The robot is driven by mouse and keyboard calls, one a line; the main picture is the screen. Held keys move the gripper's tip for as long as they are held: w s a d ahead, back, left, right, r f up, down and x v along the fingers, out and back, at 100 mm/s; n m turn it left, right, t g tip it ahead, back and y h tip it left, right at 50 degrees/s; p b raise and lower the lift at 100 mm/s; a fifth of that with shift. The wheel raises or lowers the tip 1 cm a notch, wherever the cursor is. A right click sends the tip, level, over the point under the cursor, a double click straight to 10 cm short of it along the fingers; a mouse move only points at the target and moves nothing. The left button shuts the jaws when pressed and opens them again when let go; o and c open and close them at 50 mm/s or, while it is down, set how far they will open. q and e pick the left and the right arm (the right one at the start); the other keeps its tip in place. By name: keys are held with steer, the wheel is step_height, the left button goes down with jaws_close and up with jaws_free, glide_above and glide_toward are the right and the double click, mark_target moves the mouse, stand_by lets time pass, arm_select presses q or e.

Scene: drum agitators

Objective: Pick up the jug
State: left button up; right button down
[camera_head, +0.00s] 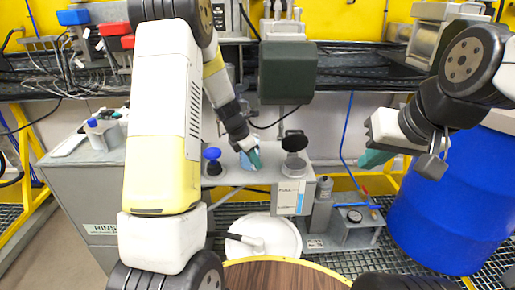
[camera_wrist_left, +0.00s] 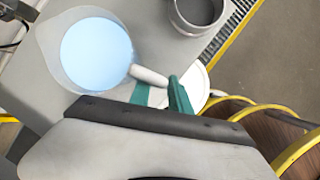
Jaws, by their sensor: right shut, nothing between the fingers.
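The jug (camera_wrist_left: 95,45) is a clear vessel with light blue liquid, standing on a grey surface in the left wrist view. Its pale handle (camera_wrist_left: 148,75) points toward my left gripper (camera_wrist_left: 162,95). The green fingers are open and apart, with the handle's end at the gap between their tips; I cannot tell whether they touch it. In the head view the jug (camera_head: 246,165) is small and partly hidden by my left gripper (camera_head: 254,157). My right gripper (camera_head: 374,159) is shut and empty, held in the air at the right, away from the jug.
A blue-capped bottle (camera_head: 212,162) stands left of the jug. A blue drum (camera_head: 440,215) is at the right. A white round lid (camera_head: 272,232) and a brown round top (camera_head: 275,275) lie in front.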

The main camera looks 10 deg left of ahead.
arm_select(q)
steer(key=shift+x, duration=1)
jaws_close()
steer(key=shift+r, duration=0.1)
stand_by(0.6)
